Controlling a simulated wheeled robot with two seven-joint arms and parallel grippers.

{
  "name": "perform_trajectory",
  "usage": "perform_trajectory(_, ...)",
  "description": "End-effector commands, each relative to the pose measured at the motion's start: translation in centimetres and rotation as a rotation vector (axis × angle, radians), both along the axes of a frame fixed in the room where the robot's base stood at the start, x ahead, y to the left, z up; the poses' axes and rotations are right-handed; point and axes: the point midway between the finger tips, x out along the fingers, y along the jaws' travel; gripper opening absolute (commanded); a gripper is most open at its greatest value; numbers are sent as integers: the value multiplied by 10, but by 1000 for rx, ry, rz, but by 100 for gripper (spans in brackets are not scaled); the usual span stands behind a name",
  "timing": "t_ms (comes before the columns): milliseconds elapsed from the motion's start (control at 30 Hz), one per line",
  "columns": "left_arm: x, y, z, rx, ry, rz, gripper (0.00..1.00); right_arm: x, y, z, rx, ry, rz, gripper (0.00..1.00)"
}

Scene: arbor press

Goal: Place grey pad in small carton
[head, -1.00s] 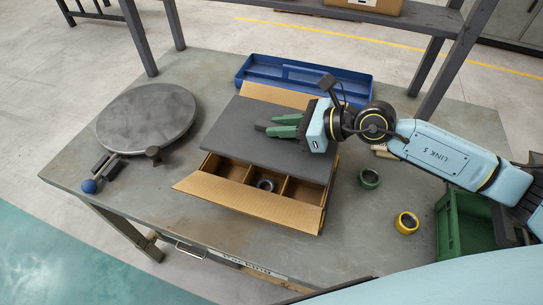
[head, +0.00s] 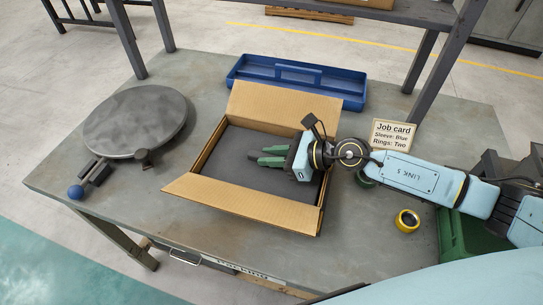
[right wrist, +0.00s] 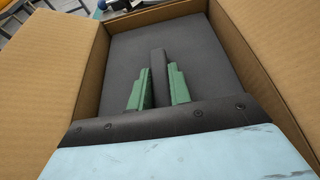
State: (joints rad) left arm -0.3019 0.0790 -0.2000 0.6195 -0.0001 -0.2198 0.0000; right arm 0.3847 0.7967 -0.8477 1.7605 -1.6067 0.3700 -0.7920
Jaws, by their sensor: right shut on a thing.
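The small carton (head: 238,203) stands open on the bench with its front and back flaps folded out. The grey pad (head: 232,160) lies flat inside the carton walls and covers the compartments below. My right gripper (head: 265,156) reaches into the carton from the right, over the pad. In the right wrist view its green fingers are shut on a dark upright tab (right wrist: 158,72) of the grey pad (right wrist: 205,55). Whether the pad rests fully on what is under it cannot be told. My left gripper is not in view.
A round grey plate (head: 135,120) with a blue-knobbed lever is at left. A blue tray (head: 345,88) lies behind the carton. A job card (head: 394,135), yellow tape roll (head: 407,221) and green bin (head: 452,235) are at right. Bench front left is clear.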

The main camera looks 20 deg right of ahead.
Motion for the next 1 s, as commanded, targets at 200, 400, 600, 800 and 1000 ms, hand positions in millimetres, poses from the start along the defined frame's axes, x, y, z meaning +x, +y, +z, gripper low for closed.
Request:
perform_trajectory(200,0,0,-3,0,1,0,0,0,0,-3,0,0,0,22)
perform_trajectory(400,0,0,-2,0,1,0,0,0,0,-3,-1,1,0,41)
perform_trajectory(600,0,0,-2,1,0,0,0,0,0,-2,0,0,0,41)
perform_trajectory(800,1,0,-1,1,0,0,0,-5,-9,3,-3,1,-1,41)
perform_trajectory(1000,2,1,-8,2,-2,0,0,-25,-38,16,-4,2,-1,41)
